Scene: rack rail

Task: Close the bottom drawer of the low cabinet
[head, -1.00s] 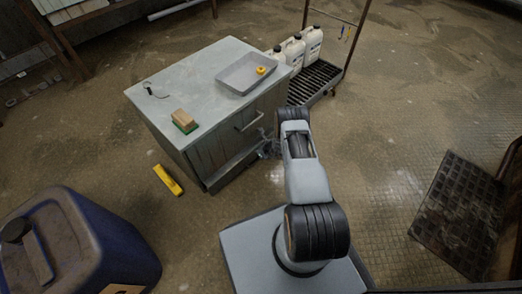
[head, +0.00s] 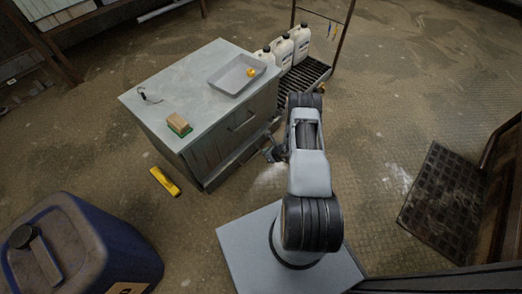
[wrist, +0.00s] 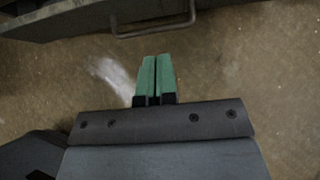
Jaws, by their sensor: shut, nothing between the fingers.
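The low cabinet (head: 190,80) stands left of centre in the head view, with a pale top and grey-green sides. Its bottom drawer (head: 236,165) juts out a little at the base of the front, low to the floor. My arm partly hides its right end. In the wrist view a drawer front with a bar handle (wrist: 155,29) crosses the top edge. My gripper (wrist: 157,58) has green fingers pressed together with nothing between them. They point at the handle, with a gap of floor showing between. In the head view my gripper (head: 272,153) is low in front of the drawer.
On the cabinet top are a grey tray (head: 222,84) with a yellow item, a sponge-like block (head: 178,123) and a small dark hook-shaped thing. White jugs (head: 282,51) stand on a rack behind.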

